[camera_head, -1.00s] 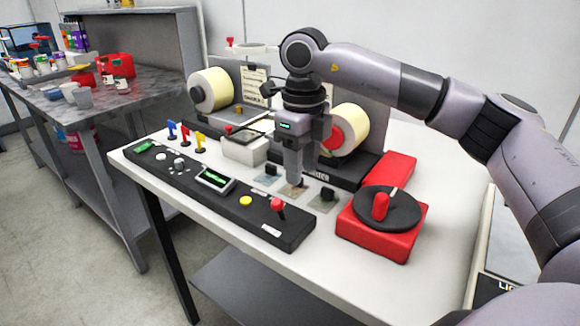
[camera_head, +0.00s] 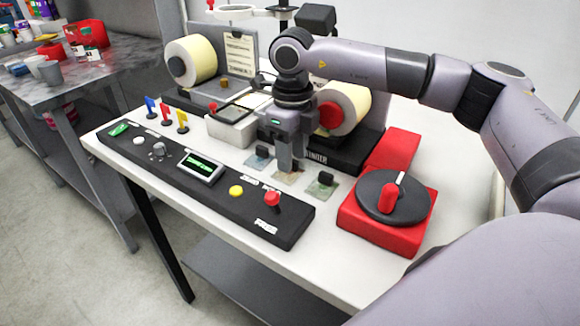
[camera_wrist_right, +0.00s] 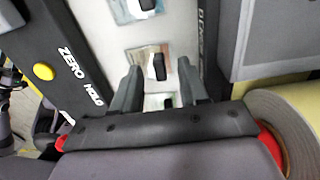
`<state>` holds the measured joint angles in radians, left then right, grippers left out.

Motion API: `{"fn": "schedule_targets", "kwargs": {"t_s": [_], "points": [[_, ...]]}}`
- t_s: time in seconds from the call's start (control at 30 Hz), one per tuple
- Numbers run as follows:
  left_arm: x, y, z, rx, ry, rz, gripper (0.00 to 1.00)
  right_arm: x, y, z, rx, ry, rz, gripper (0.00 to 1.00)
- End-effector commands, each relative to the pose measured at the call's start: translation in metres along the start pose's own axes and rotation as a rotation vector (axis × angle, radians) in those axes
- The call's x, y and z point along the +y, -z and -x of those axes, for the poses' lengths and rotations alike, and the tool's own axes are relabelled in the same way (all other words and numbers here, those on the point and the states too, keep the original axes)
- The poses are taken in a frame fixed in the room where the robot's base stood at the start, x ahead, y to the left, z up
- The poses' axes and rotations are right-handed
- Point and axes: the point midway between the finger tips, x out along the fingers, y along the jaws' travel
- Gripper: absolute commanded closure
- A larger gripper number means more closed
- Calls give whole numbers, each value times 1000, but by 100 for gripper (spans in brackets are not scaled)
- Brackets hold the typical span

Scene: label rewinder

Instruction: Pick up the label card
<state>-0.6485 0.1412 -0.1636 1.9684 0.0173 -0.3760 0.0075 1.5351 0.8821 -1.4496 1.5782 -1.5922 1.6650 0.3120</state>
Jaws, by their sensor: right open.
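Three small flat label cards, each with a black grip block, lie in a row on the white table: a bluish card (camera_head: 257,159), a tan card (camera_head: 285,176) and a green card (camera_head: 325,188). My right gripper (camera_head: 291,165) points down over the tan card, and its fingers hide part of it. In the right wrist view the jaws (camera_wrist_right: 160,70) are open. There the tan card (camera_wrist_right: 150,65) shows at the fingertips, the bluish card (camera_wrist_right: 135,8) beyond, and part of the green card (camera_wrist_right: 160,101) between the fingers. Contact cannot be told. My left gripper is not in view.
A black control panel (camera_head: 170,175) runs along the front edge. Behind the cards stands the rewinder with a left label roll (camera_head: 192,60) and a right roll (camera_head: 350,105) close to my gripper. A red base with a black dial (camera_head: 395,198) stands to the right.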

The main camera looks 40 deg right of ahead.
Motion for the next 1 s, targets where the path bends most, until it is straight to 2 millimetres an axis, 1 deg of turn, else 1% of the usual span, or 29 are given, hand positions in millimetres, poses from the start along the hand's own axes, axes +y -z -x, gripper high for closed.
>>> {"fn": "schedule_targets", "kwargs": {"t_s": [0.1,0.3,0.37,0.4,0.43,0.47,0.83,1.0], "points": [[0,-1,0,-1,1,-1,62,0,0,-7,0,1,0,56],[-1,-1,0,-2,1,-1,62,0,0,-7,0,1,0,56],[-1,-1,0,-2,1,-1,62,0,0,-7,0,1,0,76],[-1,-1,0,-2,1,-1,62,0,0,-7,0,1,0,89],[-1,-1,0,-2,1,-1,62,0,0,-7,0,1,0,99],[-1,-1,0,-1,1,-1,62,0,0,-7,0,1,0,100],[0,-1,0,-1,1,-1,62,0,0,-5,-2,0,0,100],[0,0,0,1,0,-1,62,0,-1,8,-4,0,-1,100]]}}
